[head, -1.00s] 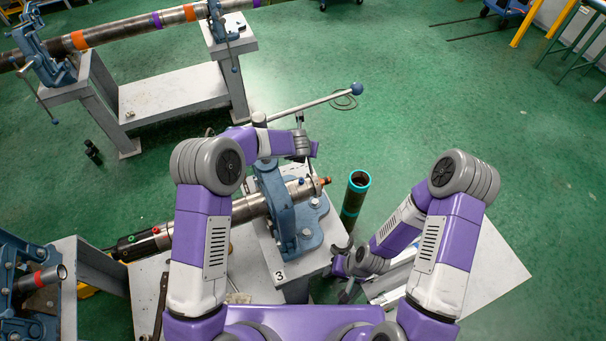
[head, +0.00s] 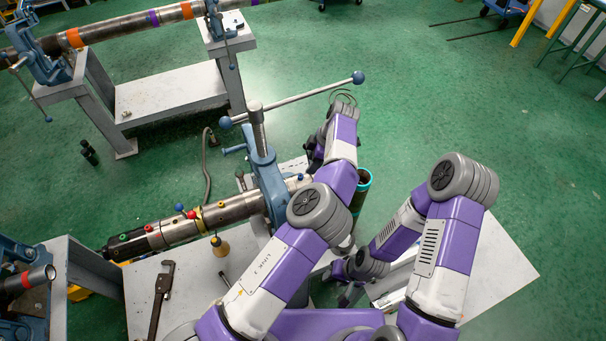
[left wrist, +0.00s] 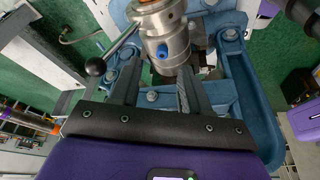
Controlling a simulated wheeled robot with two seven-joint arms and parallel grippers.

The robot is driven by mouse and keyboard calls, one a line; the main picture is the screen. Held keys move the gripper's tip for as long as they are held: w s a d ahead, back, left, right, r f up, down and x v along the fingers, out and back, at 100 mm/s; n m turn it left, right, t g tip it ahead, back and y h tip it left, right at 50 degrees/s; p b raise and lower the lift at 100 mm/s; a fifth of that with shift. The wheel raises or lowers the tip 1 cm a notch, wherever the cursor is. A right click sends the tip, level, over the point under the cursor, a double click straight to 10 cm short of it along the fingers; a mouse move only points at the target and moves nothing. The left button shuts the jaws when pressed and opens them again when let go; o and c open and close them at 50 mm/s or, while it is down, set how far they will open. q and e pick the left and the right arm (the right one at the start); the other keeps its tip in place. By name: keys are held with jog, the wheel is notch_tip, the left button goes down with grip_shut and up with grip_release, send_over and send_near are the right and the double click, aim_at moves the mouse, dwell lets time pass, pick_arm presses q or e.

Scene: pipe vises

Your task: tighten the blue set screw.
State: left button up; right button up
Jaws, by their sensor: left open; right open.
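A blue set screw (left wrist: 163,50) shows as a blue dot on the side of a metal collar (left wrist: 163,30) in the left wrist view. A small blue spot at the pipe's right end (head: 300,176) in the head view may be the same screw. My left gripper (left wrist: 159,82) is open, its two fingers spread either side of the collar's lower end; I cannot tell whether they touch it. In the head view my left gripper (head: 314,150) is right of the blue vise (head: 268,180), partly hidden by my arm. My right gripper (head: 346,270) is open, low beside the bench.
The pipe (head: 235,208) runs through the vise, with red, blue and yellow knobs on its left part. A long vise handle (head: 300,98) sticks out above. A dark tube with a teal rim (head: 362,180) stands at right. A wrench (head: 160,300) lies on the bench.

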aim_at(301, 176)
pick_arm(q)
jog(key=shift+y, duration=0.4)
jog(key=x, duration=0.4)
jog(key=p+x, duration=0.1)
jog(key=x, duration=0.2)
jog(key=shift+s+a, duration=0.2)
jog(key=shift+a, duration=0.1)
jog(key=shift+c, duration=0.4)
grip_shut()
